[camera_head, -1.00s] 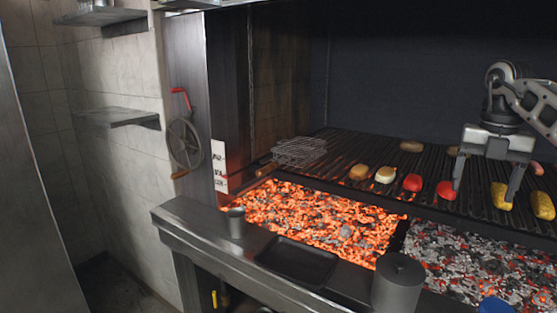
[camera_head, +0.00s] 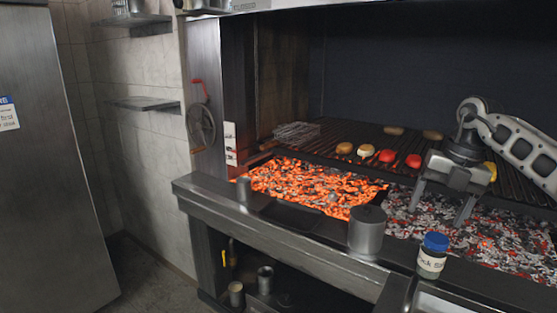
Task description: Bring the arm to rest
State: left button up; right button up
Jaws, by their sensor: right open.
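My right arm comes in from the right edge of the head view. Its right gripper (camera_head: 441,207) points down with its two fingers apart and nothing between them. It hangs in front of the grill grate (camera_head: 365,133), above the grey and red embers (camera_head: 408,222). My left gripper is not in view. The gripper and arm hide part of the right side of the grate.
Red pieces (camera_head: 387,156), a topped patty (camera_head: 365,150) and buns lie on the grate; a yellow piece (camera_head: 491,170) is partly hidden. A grey canister (camera_head: 367,230) and a blue-lidded jar (camera_head: 432,256) stand on the front ledge. Glowing coals (camera_head: 310,187) lie left.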

jog(key=a+f+n+y, duration=0.1)
jog(key=a+f+y, duration=0.2)
jog(key=a+f, duration=0.35)
jog(key=a+f+n+y, duration=0.2)
jog(key=a+f, duration=0.1)
jog(key=a, duration=0.7)
jog(key=s+a+f+m+t+y, duration=0.25)
jog(key=a+y, duration=0.25)
jog(key=a, duration=0.3)
jog(key=s+a+f+m+t+y, duration=0.15)
jog(key=s+a+y, duration=0.3)
jog(key=a, duration=0.45)
jog(key=s+d+f+m+t+h, duration=0.2)
jog(key=s+d+f+m+h, duration=0.4)
jog(key=s+f+m, duration=0.4)
jog(key=s+d+f+m+t+h, duration=0.3)
jog(key=s+d+f+m+h, duration=0.3)
jog(key=m, duration=1.1)
jog(key=s+f+h, duration=0.2)
jog(key=s+f, duration=0.2)
jog(key=f, duration=0.1)
jog(key=shift+d, duration=0.15)
